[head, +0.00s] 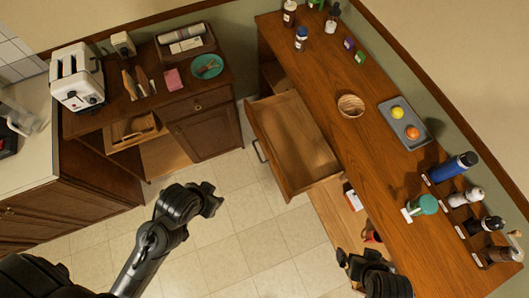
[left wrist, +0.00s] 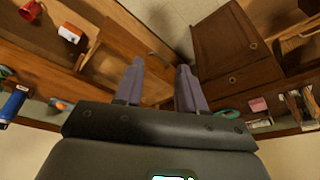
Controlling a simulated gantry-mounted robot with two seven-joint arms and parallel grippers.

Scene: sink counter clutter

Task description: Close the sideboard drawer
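The long wooden sideboard (head: 322,75) runs down the right side of the head view. Its drawer (head: 298,147) is pulled well out and looks empty, with a dark handle (head: 261,151) on its front. The drawer also shows in the left wrist view (left wrist: 118,52). My left gripper (head: 214,199) is over the floor, to the left of the drawer front and apart from it. In the left wrist view its two fingers (left wrist: 158,84) are spread with nothing between them. My right gripper (head: 350,259) is low beside the sideboard, below the drawer; its fingers are too unclear to judge.
A smaller cabinet (head: 205,135) stands at the left with a toaster (head: 77,77) and another open compartment (head: 131,129). A basket (head: 351,105), a grey tray (head: 396,133) and bottles are on the sideboard top. A red mug (head: 372,236) sits below. Tiled floor (head: 229,216) is clear before the drawer.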

